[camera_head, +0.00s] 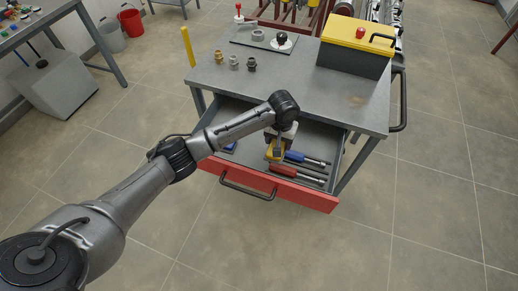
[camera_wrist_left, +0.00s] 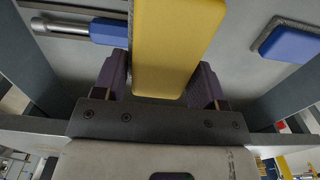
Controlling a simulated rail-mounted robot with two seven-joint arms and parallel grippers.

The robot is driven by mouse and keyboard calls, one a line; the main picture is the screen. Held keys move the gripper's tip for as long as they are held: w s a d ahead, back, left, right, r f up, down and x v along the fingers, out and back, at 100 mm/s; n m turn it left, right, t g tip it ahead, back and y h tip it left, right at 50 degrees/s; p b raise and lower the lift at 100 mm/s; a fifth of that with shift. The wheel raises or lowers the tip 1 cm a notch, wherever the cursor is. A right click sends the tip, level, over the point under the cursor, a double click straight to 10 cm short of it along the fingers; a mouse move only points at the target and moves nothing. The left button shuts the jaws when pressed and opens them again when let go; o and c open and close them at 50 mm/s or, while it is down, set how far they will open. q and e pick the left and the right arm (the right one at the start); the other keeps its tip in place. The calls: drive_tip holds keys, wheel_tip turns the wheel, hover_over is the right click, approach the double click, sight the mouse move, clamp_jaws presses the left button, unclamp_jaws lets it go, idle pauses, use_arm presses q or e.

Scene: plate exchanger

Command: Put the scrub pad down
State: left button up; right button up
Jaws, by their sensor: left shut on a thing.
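The yellow scrub pad (camera_wrist_left: 172,45) is between the purplish fingers of my left gripper (camera_wrist_left: 165,85), which is shut on it. In the head view the scrub pad (camera_head: 274,155) shows at my left gripper (camera_head: 277,150), over the open drawer (camera_head: 268,187) of the grey workbench. Whether the pad touches the drawer floor I cannot tell. A blue pad-like block (camera_wrist_left: 290,43) lies in the drawer to one side, and part of it also shows in the head view (camera_head: 230,146). My right gripper is not in view.
A blue-handled tool (camera_head: 304,158) and a red-handled tool (camera_head: 292,173) lie in the drawer right of the pad. On the workbench top (camera_head: 310,100) stand several small fittings (camera_head: 235,62) and a yellow-lidded toolbox (camera_head: 356,45).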

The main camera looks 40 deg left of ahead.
use_arm(q)
drive_tip(key=b, duration=0.2)
hover_over(259, 150)
wheel_tip(259, 150, down, 4)
drive_tip(key=shift+d+f, duration=0.1)
drive_tip(key=shift+f, duration=0.1)
wheel_tip(259, 150, down, 4)
drive_tip(key=shift+f+b, duration=0.1)
drive_tip(key=shift+b, duration=0.9)
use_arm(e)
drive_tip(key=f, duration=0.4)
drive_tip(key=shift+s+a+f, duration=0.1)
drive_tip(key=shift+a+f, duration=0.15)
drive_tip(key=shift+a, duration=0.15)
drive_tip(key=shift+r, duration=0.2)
use_arm(q)
drive_tip(key=o, duration=1)
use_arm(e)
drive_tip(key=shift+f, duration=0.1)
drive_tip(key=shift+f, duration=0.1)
use_arm(q)
drive_tip(key=shift+r+p, duration=2.15)
drive_tip(key=shift+r, duration=4)
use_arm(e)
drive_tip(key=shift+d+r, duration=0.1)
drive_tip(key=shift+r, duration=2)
